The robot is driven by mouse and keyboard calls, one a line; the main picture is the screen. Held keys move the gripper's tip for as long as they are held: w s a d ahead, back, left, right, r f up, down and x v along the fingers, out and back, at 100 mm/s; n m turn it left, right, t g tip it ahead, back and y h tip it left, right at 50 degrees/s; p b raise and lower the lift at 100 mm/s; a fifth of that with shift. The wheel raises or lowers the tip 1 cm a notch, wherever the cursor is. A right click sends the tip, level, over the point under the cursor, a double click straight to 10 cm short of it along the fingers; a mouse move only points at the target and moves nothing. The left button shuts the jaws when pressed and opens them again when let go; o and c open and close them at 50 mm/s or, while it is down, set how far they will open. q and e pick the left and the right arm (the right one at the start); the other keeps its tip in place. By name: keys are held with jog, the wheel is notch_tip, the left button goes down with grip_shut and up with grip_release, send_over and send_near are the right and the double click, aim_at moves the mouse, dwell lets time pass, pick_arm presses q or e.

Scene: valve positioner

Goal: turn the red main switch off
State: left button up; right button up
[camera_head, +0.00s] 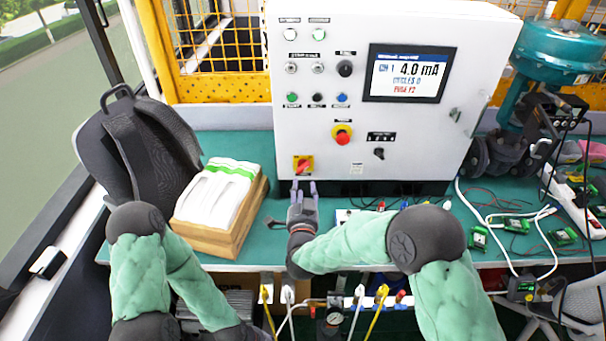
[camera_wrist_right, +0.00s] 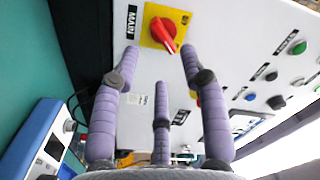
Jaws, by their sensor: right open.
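The red main switch (camera_head: 303,166) is a red rotary handle on a yellow square plate at the lower left of the white control panel (camera_head: 380,20). In the right wrist view the red handle (camera_wrist_right: 162,33) sits tilted on its plate, beside a black "MAIN" label (camera_wrist_right: 132,22). My right gripper (camera_head: 303,188) is just below the switch in the head view, fingers pointing at it. In the right wrist view its purple fingers (camera_wrist_right: 160,65) are spread, with the switch beyond and between the tips, seemingly not touching. My left gripper is not visible; only its arm shows.
A red emergency button (camera_head: 342,135) on a yellow collar and a small black knob (camera_head: 379,153) are right of the switch. A wooden box (camera_head: 220,238) and a black backpack (camera_head: 140,145) stand left. Cables and green boards (camera_head: 478,237) lie right on the green table (camera_head: 255,150).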

aim_at(303, 167)
jog(key=w+b, duration=0.1)
jog(key=w, duration=0.6)
jog(key=shift+w, duration=0.25)
jog(key=shift+f, duration=0.1)
grip_shut()
